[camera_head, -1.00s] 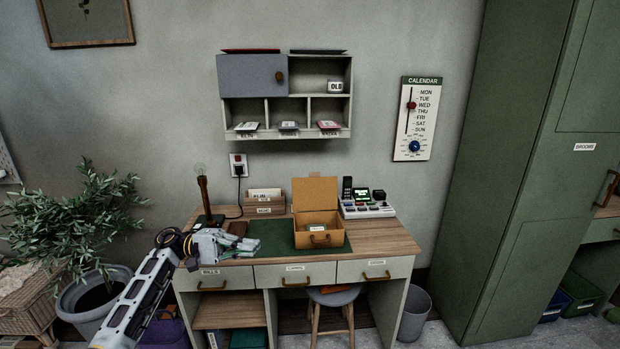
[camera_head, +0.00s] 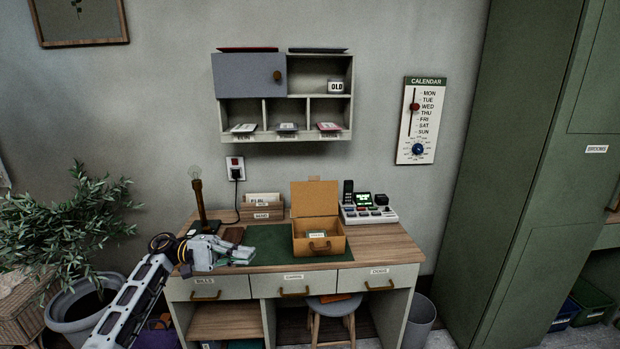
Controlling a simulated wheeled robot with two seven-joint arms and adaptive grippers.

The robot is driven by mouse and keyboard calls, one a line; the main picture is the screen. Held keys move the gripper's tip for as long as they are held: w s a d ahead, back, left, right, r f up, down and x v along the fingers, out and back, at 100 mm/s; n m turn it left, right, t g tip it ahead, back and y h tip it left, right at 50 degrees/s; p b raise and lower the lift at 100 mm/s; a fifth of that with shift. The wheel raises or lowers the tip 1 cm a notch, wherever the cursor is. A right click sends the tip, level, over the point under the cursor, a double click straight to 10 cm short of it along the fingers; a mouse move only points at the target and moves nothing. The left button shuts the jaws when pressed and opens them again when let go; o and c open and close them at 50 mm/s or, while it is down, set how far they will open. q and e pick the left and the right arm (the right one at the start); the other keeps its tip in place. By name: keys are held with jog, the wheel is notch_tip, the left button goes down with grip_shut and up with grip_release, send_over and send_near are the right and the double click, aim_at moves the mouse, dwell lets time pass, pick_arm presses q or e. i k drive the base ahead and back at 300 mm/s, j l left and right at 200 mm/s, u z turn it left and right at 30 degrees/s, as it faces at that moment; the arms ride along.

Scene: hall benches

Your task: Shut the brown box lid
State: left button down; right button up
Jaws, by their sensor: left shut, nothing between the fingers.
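The brown box (camera_head: 334,245) stands on the desk, on the right part of the green mat (camera_head: 273,238). Its lid (camera_head: 314,198) is open and stands up at the back. A small labelled thing (camera_head: 317,235) shows inside the box. My left gripper (camera_head: 253,252) is shut and empty, low over the left front of the mat, to the left of the box and apart from it. My right gripper is not in view.
A lamp (camera_head: 199,200) stands at the desk's back left. A card holder (camera_head: 262,213) is behind the mat, and a phone console (camera_head: 369,213) is right of the box. A wall shelf (camera_head: 284,95) hangs above. The desk's right end is clear.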

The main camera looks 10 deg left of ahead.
aim_at(315, 196)
jog(key=i, duration=1.85)
